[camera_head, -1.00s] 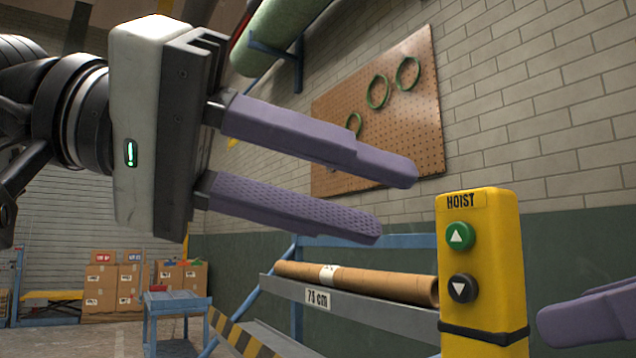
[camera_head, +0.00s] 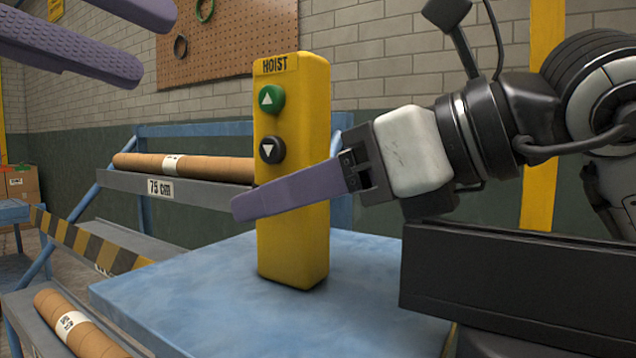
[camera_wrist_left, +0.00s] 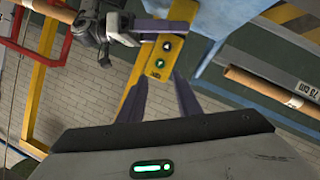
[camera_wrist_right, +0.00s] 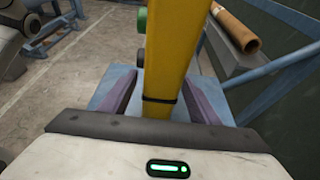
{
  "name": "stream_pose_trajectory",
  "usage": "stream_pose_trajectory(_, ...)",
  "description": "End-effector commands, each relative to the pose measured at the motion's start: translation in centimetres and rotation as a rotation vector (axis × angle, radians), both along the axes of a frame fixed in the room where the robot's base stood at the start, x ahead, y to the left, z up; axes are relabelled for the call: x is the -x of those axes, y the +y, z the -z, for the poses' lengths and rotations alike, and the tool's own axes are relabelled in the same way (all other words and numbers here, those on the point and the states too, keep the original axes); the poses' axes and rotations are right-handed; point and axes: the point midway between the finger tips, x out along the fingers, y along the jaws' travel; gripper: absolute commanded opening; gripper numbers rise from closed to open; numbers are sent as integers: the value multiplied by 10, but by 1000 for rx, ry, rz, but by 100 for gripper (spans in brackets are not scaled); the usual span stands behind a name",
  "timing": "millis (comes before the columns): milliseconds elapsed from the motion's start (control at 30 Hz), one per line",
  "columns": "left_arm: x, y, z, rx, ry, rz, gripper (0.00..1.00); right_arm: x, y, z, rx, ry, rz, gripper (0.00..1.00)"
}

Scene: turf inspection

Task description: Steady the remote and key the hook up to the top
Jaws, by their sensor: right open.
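The yellow hoist remote (camera_head: 292,225) stands upright on a blue table top (camera_head: 210,270). Its face carries a green up button (camera_head: 271,98) above a black down button (camera_head: 272,150). My right gripper (camera_wrist_right: 155,82) is open around the remote's body, one finger on each side, with gaps showing in the right wrist view. In the head view, one right finger crosses the remote below the buttons. My left gripper (camera_head: 143,45) is open and empty at the upper left. In the left wrist view, the remote (camera_wrist_left: 158,58) lies beyond its fingers. No hook shows.
A blue rack behind holds a brown roll (camera_head: 190,167) over a 75 cm label (camera_head: 160,187). Another roll (camera_head: 80,325) lies lower left. The table is clear around the remote.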

Motion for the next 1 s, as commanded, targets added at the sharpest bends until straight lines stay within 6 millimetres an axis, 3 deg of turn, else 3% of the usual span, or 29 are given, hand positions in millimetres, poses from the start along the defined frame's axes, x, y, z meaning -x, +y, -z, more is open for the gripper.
stream_pose_trajectory(267, 0, 0, 0, 0, 0, 0, 31, -1, 1, 1, 0, 0, 1, 56)
stream_pose_trajectory(600, 0, 0, 0, 0, 0, 0, 30, -1, 1, 0, 0, 0, 1, 4)
stream_pose_trajectory(800, 0, 0, 0, 1, 0, 1, 0, -1, 1, 0, 0, 0, 1, 4)
stream_pose_trajectory(1000, 0, 0, 0, 0, 0, 0, 0, -1, 1, 0, 0, 0, 1, 4)
